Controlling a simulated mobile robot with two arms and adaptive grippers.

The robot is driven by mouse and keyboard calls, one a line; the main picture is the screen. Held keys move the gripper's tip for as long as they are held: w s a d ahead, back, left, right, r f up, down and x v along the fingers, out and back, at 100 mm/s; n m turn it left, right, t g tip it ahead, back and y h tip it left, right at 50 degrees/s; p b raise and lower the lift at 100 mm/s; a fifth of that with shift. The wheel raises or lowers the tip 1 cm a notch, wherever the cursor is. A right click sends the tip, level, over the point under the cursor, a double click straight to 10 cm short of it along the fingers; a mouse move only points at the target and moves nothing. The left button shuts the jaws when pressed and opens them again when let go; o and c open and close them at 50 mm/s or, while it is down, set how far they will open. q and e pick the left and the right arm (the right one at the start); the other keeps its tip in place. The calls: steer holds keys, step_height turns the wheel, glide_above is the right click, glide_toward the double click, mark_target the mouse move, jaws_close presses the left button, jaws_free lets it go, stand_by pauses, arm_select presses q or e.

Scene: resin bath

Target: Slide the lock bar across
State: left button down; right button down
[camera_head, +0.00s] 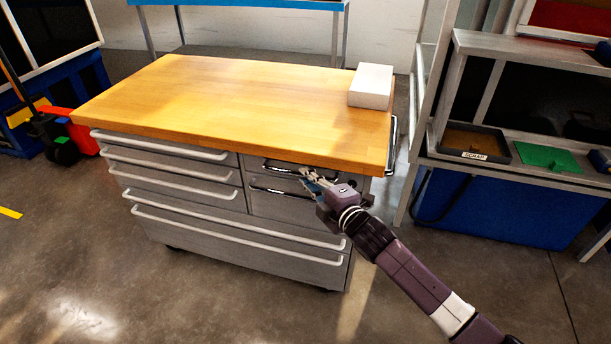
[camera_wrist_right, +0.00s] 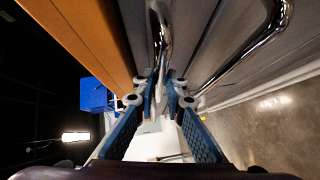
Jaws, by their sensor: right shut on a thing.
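The grey tool chest (camera_head: 190,228) has two small drawers at its right with chrome bars. My right gripper (camera_head: 307,175) is at the right end of the upper chrome bar (camera_head: 279,165), just under the wooden top. In the right wrist view the blue-padded fingers (camera_wrist_right: 161,78) close on this chrome bar (camera_wrist_right: 158,28). The fingertips hide the part they hold. The lower chrome bar (camera_wrist_right: 262,45) runs beside it, clear of the fingers. No part is marked as the lock bar, so I cannot tell which it is. My left gripper is not in view.
A white box (camera_head: 371,86) stands at the back right of the wooden top (camera_head: 215,105), which is otherwise clear. A bench with a scrap tray (camera_head: 473,144) and a green mat (camera_head: 548,158) stands to the right. The floor in front of the chest is open.

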steer(key=c, duration=2.2)
jaws_free()
steer(key=shift+c, duration=0.2)
steer(key=v, duration=1.2)
steer(key=shift+f, duration=0.1)
